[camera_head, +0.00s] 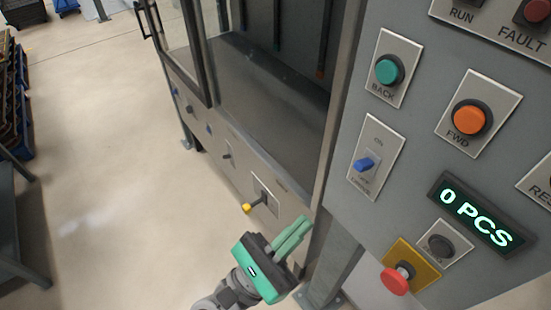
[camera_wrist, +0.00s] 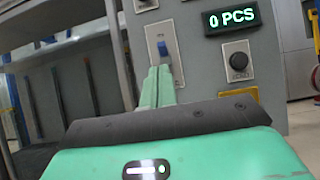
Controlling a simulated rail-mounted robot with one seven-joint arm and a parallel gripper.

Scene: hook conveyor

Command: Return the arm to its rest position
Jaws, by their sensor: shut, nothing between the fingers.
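My gripper (camera_head: 303,226) is green with a dark band and shows at the bottom middle of the head view. Its two fingers are together with nothing between them. In the wrist view the closed fingers (camera_wrist: 158,85) point at the grey control panel (camera_wrist: 200,75), below a blue toggle switch (camera_wrist: 163,48). In the head view the gripper is in front of the machine's lower front, left of the panel. Whether the fingertips touch anything cannot be told.
The control panel (camera_head: 415,150) holds a green BACK button (camera_head: 389,69), an orange FWD button (camera_head: 469,117), a blue switch (camera_head: 366,164), a "0 PCS" display (camera_head: 481,214) and a red mushroom button (camera_head: 397,279). A yellow-tipped lever (camera_head: 248,207) sticks out near my gripper. Open floor (camera_head: 100,150) lies left.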

